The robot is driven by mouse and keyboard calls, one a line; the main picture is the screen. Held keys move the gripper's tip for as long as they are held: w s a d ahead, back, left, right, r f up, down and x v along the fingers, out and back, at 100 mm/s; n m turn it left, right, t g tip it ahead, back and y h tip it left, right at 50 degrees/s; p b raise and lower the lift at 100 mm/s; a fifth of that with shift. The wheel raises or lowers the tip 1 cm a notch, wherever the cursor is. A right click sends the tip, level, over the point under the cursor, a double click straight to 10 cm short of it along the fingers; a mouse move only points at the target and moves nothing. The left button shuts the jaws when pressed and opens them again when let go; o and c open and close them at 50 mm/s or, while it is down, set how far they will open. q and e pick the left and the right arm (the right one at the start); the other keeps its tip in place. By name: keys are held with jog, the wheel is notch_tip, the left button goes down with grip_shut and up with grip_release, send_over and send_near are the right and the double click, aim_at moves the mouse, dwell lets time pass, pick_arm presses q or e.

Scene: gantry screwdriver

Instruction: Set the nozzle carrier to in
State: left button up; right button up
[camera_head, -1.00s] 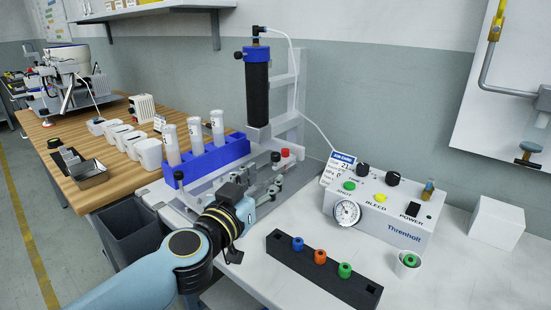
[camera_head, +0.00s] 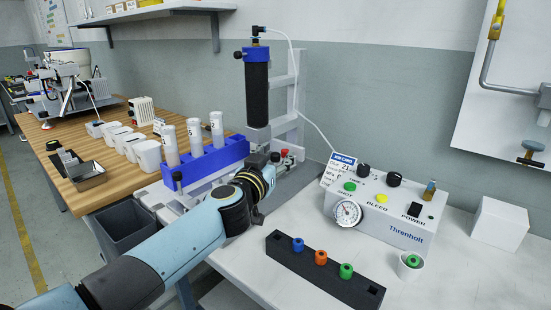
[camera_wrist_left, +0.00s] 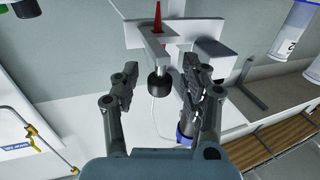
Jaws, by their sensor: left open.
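The nozzle carrier (camera_wrist_left: 150,45) appears to be the pale bracket in the left wrist view, with a red cone nozzle (camera_wrist_left: 157,18) at its far end and a black round knob (camera_wrist_left: 157,80) facing me. My left gripper (camera_wrist_left: 158,88) is open, with one finger on each side of the knob; I cannot tell whether either touches it. In the head view my left gripper (camera_head: 281,162) is below the black cartridge (camera_head: 257,95), and my arm hides most of the carrier and the stand's base. My right gripper is not in view.
A blue rack (camera_head: 208,158) with several white tubes stands left of the stand. The control box (camera_head: 385,210) with gauge and knobs is to the right. A black holder (camera_head: 320,275) with coloured nozzles lies in front, beside a white cup (camera_head: 411,266).

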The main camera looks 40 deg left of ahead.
pick_arm(q)
grip_shut()
jog(key=shift+w+f, duration=0.1)
jog(key=shift+f, duration=0.15)
dwell(0.5)
